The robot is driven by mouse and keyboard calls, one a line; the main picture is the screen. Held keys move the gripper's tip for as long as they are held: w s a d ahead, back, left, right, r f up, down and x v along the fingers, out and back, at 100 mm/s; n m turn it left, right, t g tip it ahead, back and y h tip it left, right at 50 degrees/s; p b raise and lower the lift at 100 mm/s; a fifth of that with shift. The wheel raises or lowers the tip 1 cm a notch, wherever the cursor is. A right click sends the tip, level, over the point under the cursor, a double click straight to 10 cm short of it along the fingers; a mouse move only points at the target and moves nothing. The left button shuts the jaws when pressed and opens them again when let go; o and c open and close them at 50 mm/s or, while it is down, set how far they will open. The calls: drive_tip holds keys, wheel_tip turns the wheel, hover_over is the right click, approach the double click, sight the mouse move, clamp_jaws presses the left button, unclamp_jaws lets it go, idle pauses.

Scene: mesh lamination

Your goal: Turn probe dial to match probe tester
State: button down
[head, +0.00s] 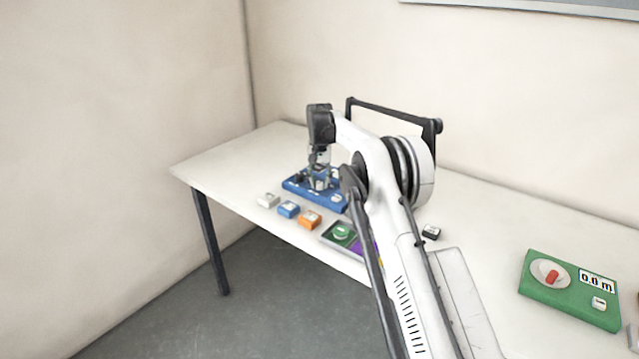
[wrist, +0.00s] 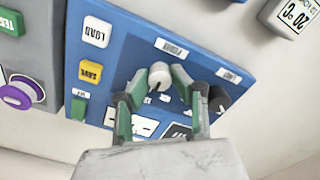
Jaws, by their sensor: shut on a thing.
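A blue panel (head: 295,184) lies on the table under my gripper (head: 318,172). In the wrist view the blue panel (wrist: 135,60) fills the middle. It carries a white round dial (wrist: 158,72) with a dark pointer mark, under a small label too blurred to read surely. My gripper (wrist: 160,83) is shut on this white dial, with a green-padded fingertip on each side. A second, dark dial (wrist: 219,98) is partly hidden behind the right finger. A green device (head: 567,290) at the right has a red knob (head: 551,276) and a display reading "0.0 m"; I cannot tell whether it is the probe tester.
A black frame (head: 395,112) stands behind the arm. White LOAD (wrist: 97,32) and yellow SAVE (wrist: 90,72) buttons sit left of the dial.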

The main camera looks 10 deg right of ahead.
sight(320, 183)
idle(0.4)
drive_tip(key=c, duration=1.5)
unclamp_jaws()
drive_tip(key=shift+r, duration=0.1)
wheel_tip(320, 183, up, 12)
drive_tip(key=shift+f, duration=0.1)
